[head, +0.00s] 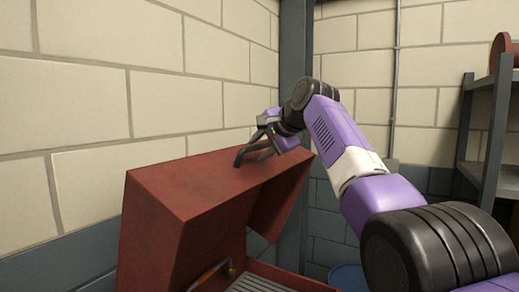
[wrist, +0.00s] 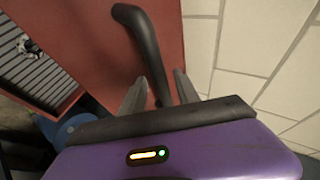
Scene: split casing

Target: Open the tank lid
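The red tank lid (head: 195,190) stands raised, tilted up over the red tank body (head: 290,276), whose slatted inside shows below. The lid also fills the upper middle of the wrist view (wrist: 90,35). A black bent handle (wrist: 142,35) is fixed to the lid. My gripper (wrist: 160,88) is at the handle, one finger on each side of it, with visible gaps between the fingers and the bar. In the head view my gripper (head: 258,143) is above the lid's upper face, near its right end. The exact contact there is too small to tell.
A pale block wall (head: 90,100) is close behind and left of the lid. A grey post (head: 294,60) stands at the corner. A metal shelf (head: 490,120) is at the right. A blue round object (head: 347,275) is on the floor behind the tank.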

